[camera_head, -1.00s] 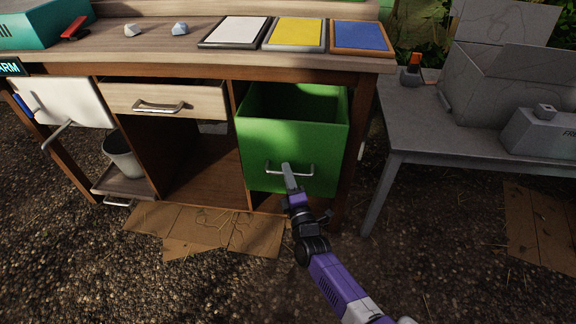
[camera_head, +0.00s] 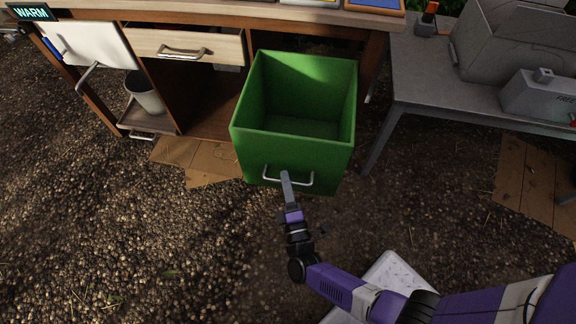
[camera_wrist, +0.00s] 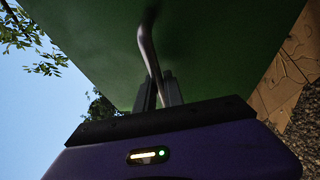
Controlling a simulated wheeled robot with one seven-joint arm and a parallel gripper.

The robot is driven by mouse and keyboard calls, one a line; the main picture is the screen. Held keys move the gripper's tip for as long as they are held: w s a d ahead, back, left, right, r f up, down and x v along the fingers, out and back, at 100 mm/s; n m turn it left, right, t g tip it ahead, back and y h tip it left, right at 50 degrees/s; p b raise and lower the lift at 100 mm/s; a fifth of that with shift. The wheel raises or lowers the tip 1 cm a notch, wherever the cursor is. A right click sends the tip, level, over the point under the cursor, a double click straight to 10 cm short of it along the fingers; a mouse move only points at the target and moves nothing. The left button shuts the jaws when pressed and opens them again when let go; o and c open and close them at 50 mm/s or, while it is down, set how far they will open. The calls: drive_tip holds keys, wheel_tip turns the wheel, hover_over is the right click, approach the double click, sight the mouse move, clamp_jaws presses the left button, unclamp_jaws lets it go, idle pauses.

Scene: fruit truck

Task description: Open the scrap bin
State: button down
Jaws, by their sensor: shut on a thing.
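The green scrap bin (camera_head: 290,150) is pulled well out from under the wooden workbench, and its open top shows an empty-looking inside. A metal bar handle (camera_head: 304,184) runs across its front face. In the wrist view, the handle (camera_wrist: 146,45) runs down between the two dark fingers of my gripper (camera_wrist: 158,92), close in front of the green face (camera_wrist: 220,40).
The workbench (camera_head: 230,14) stands behind, with a shut wooden drawer (camera_head: 190,45) at the left. A grey bucket (camera_head: 146,92) sits on a low shelf. A grey table (camera_head: 430,75) stands at the right. Gravel ground in front is clear; flat cardboard (camera_head: 200,160) lies left of the bin.

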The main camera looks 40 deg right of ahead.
drive_tip(key=shift+s+a, duration=0.15)
drive_tip(key=shift+a, duration=0.05)
drive_tip(key=c, duration=1.5)
unclamp_jaws()
drive_tip(key=shift+o, duration=0.2)
drive_tip(key=v, duration=0.7)
drive_tip(key=shift+s+a, duration=0.2)
drive_tip(key=shift+s, duration=0.15)
drive_tip(key=shift+f, duration=0.15)
